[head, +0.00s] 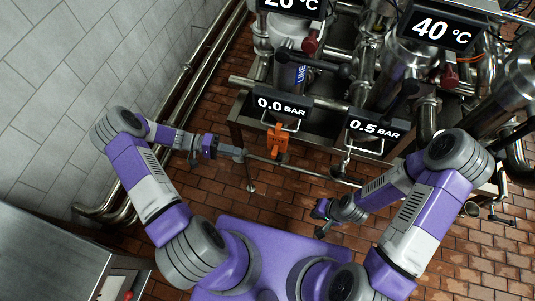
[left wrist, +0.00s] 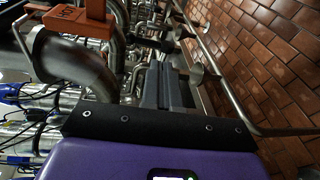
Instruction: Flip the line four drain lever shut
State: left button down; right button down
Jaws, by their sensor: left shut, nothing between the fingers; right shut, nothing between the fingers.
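My left gripper (head: 238,155) is shut and empty, low in front of the skid's frame, just left of an orange fitting (head: 277,142) under the 0.0 BAR display. In the left wrist view my left gripper's dark fingers (left wrist: 162,86) lie together, and an orange part (left wrist: 72,22) shows at the upper left. My right gripper (head: 322,214) is shut and empty above the brick floor, below the 0.5 BAR display. A small metal valve fitting (head: 340,171) is under that display. No line number is readable, so I cannot tell which lever is line four's drain.
The 0.0 BAR display (head: 282,105) and the 0.5 BAR display (head: 374,128) hang on the front of the skid. A thin horizontal pipe (head: 300,170) runs low in front. Wall pipes (head: 190,90) are at the left, and a steel cabinet (head: 50,255) is at the lower left.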

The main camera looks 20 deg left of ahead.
pick_arm(q)
jog(key=w+d+t+b, duration=0.1)
jog(key=w+d, duration=0.2)
jog(key=d, duration=0.8)
jog(key=shift+d+r+h, duration=0.3)
jog(key=shift+h, duration=0.1)
pick_arm(e)
jog(key=shift+f, duration=0.9)
